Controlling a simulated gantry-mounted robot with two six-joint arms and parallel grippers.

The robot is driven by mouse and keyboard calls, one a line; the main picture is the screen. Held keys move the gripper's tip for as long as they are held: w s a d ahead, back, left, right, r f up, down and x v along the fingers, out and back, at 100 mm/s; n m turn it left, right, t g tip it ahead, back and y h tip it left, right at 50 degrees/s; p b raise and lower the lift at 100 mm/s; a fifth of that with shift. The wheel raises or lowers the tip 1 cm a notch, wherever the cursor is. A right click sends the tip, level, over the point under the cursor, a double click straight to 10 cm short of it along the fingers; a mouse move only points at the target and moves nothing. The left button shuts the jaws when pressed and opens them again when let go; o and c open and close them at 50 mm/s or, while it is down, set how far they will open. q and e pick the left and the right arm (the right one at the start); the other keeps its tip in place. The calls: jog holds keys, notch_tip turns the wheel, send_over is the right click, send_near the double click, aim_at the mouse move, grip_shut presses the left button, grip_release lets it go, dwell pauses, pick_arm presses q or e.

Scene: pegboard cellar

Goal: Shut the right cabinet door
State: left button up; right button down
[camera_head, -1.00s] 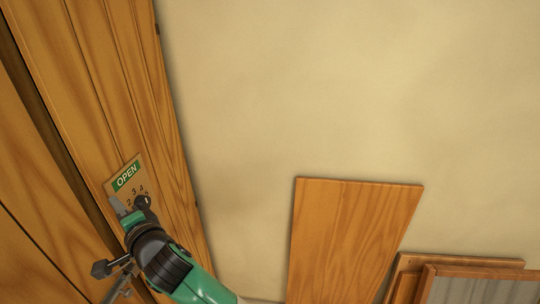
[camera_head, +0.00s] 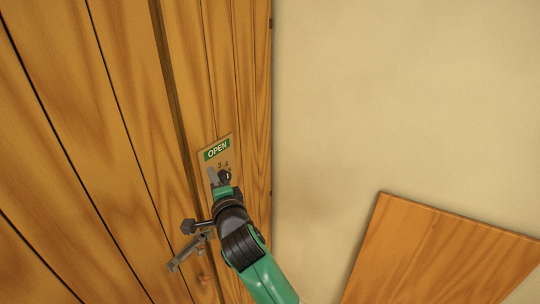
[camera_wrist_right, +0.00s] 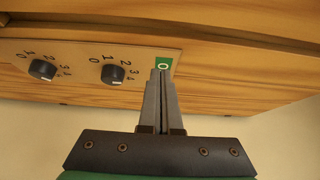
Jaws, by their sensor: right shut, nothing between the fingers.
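The right cabinet door (camera_head: 255,120) is a narrow wooden plank surface in the head view, beside the pale wall. A dark gap separates it from the wider planks on the left. I cannot tell how far it stands open. A plate with a green OPEN label (camera_head: 216,149) is on it. My right gripper (camera_head: 213,178) is at this plate, just below the label. In the right wrist view its fingers (camera_wrist_right: 162,75) are shut and empty, tips at a small green patch with a white ring; contact is unclear. My left gripper is not in view.
Two black dials, one left (camera_wrist_right: 42,69) and one right (camera_wrist_right: 113,73), are on the plate. A dark metal lever-like part (camera_head: 188,250) shows left of my right arm. A wooden board (camera_head: 440,250) is at lower right. The wall (camera_head: 400,90) is bare.

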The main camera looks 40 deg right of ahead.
jog(key=s+a+b, duration=0.1)
jog(key=a+b, duration=0.2)
jog(key=a, duration=0.7)
jog(key=s+d+r+t+h, duration=0.2)
jog(key=s+d+r+t, duration=0.1)
jog(key=s+d+r, duration=0.65)
jog(key=s+a+r+n+t+y, duration=0.2)
jog(key=s+r+n+t+y, duration=0.2)
jog(key=s+r+n, duration=0.5)
jog(key=s+a+r+n+t+y, duration=0.2)
jog(key=s+r+n+t+y, duration=0.15)
jog(key=s+r+n, duration=0.55)
notch_tip(320, 180, up, 19)
jog(key=s+n+p, duration=0.1)
jog(key=n+p, duration=0.2)
jog(key=p, duration=1.8)
jog(key=shift+n, duration=0.3)
jog(key=shift+s+r+g, duration=0.1)
jog(key=shift+r+g, duration=0.05)
jog(key=shift+g, duration=0.1)
